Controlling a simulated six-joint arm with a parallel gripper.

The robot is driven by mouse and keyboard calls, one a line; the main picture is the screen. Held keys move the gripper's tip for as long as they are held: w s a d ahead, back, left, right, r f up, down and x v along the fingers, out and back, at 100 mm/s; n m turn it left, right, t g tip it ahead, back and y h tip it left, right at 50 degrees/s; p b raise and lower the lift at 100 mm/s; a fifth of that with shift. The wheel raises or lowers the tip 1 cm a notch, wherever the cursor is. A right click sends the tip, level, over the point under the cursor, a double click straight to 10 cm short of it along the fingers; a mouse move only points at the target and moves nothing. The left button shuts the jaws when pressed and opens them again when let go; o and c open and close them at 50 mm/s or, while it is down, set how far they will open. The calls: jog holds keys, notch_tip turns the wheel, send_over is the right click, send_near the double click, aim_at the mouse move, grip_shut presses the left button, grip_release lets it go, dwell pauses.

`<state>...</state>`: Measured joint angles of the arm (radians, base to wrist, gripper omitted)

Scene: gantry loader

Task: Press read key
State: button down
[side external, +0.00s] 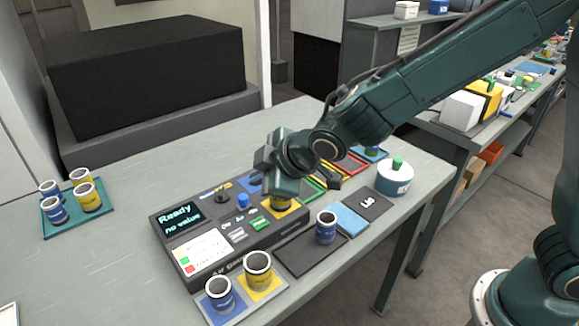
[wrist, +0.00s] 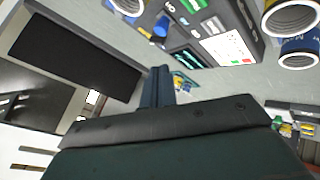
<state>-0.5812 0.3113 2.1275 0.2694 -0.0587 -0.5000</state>
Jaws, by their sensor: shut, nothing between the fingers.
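A dark grey console (side external: 288,232) stands on the bench; its screen (side external: 180,218) reads "Ready" and "no value". Its panel carries a green key (side external: 261,223), several small pale keys, a blue knob (side external: 242,201) and a black knob (side external: 222,194). A white card (side external: 203,250) with green and red marks is at its front left. Which key is the read key is too small to tell. My gripper (side external: 272,184) is shut and empty, over the console's right end, apart from the green key. The wrist view shows its fingers (wrist: 157,72) together, with the screen (wrist: 187,60) beyond.
A blue can (side external: 325,228) stands on a dark pad right of the console. A blue cup (side external: 219,294) and yellow cup (side external: 258,271) stand in front. A teal tray (side external: 66,222) of several cups is at left. The bench's left middle is clear.

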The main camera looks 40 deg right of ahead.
aim_at(264, 225)
jog(key=shift+f, duration=4.35)
jog(key=shift+f, duration=0.85)
jog(key=shift+r, duration=0.85)
dwell(0.4)
jog(key=shift+r, duration=2.5)
